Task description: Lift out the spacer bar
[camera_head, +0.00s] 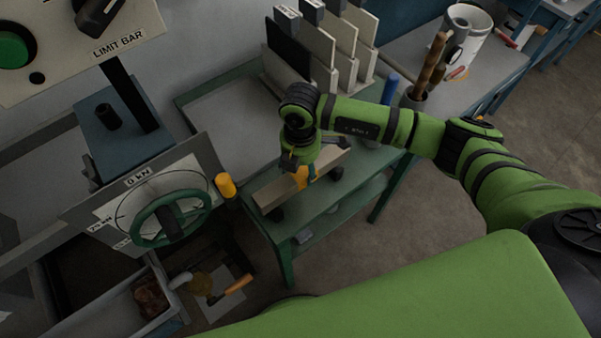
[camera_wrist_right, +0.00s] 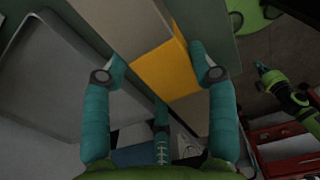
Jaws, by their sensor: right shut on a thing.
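The spacer bar is a pale beige bar (camera_head: 273,196) with a yellow middle band, lying slantwise above the green side table. My right gripper (camera_head: 300,172) reaches down from above and is shut on the bar at its yellow band. In the right wrist view the two teal fingers of my right gripper (camera_wrist_right: 161,66) stand on either side of the yellow band (camera_wrist_right: 168,70). Whether the bar touches the black supports (camera_head: 277,213) below it cannot be told. A green and black arm end, apparently my left gripper (camera_wrist_right: 264,72), shows small in the wrist view; its jaws are unclear.
A grey tray (camera_head: 205,112) lies on the green table behind the bar. Upright plates (camera_head: 318,50) stand at the back. A blue cylinder (camera_head: 389,89) and a holder with wooden handles (camera_head: 412,101) are right. The press with a green handwheel (camera_head: 155,222) and a yellow knob (camera_head: 225,185) stand left.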

